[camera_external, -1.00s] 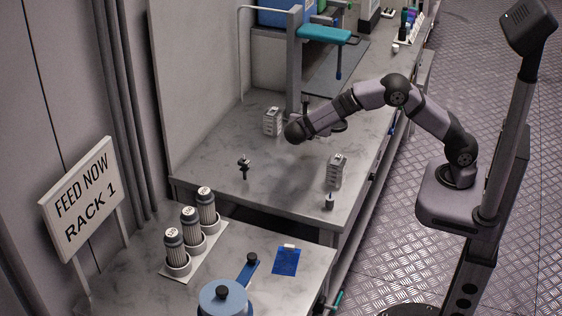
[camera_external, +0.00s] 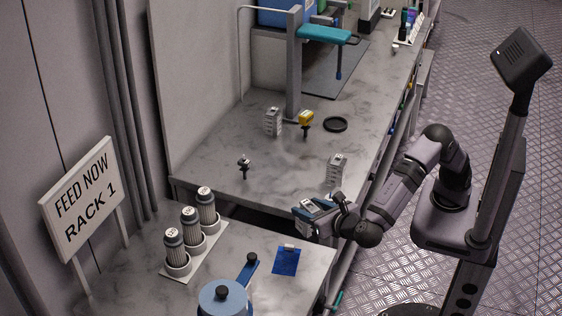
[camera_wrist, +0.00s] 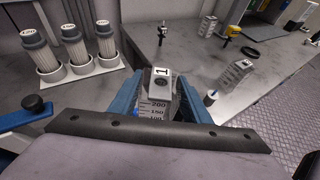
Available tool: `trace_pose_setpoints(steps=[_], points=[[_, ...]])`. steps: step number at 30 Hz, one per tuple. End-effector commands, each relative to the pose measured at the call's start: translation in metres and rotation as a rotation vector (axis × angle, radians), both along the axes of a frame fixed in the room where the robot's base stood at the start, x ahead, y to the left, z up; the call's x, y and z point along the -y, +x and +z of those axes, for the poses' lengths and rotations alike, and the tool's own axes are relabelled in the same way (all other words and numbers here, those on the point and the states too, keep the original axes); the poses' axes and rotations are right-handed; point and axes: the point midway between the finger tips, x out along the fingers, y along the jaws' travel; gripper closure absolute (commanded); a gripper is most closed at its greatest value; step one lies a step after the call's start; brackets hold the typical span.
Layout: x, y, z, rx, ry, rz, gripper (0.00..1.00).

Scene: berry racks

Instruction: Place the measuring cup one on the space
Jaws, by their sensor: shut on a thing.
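Measuring cup one (camera_wrist: 158,105) is a grey cup with a "1" on its top and printed volume marks. My gripper (camera_wrist: 160,92) is shut on it, with a blue finger on each side, in the wrist view. In the external view my gripper (camera_external: 312,207) is near the front edge of the upper bench, above and right of the blue mat (camera_external: 286,263), apart from it. The mat is a flat blue square with a small white tag on the lower bench; I cannot tell for sure that it is the space. The wrist view does not show it.
A blue lidded pot (camera_external: 223,300) and a blue handle (camera_external: 248,270) are left of the mat. Several capped cylinders stand in a white rack (camera_external: 190,262). Grey labelled blocks (camera_external: 336,168) (camera_external: 272,121), a yellow-topped item (camera_external: 306,117) and a black ring (camera_external: 335,125) sit on the upper bench.

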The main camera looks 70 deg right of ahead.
Motion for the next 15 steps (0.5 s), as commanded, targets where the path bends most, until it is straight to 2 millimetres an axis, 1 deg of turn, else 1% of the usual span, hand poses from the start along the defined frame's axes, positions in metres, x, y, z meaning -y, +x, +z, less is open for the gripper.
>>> trace_pose_setpoints(steps=[3,10,15], points=[[-0.005,0.008,-0.003,0.000,-0.001,0.071,0.79],[-0.023,0.016,-0.010,0.001,-0.001,0.177,0.79],[-0.025,0.016,-0.013,-0.001,-0.001,0.193,0.79]])
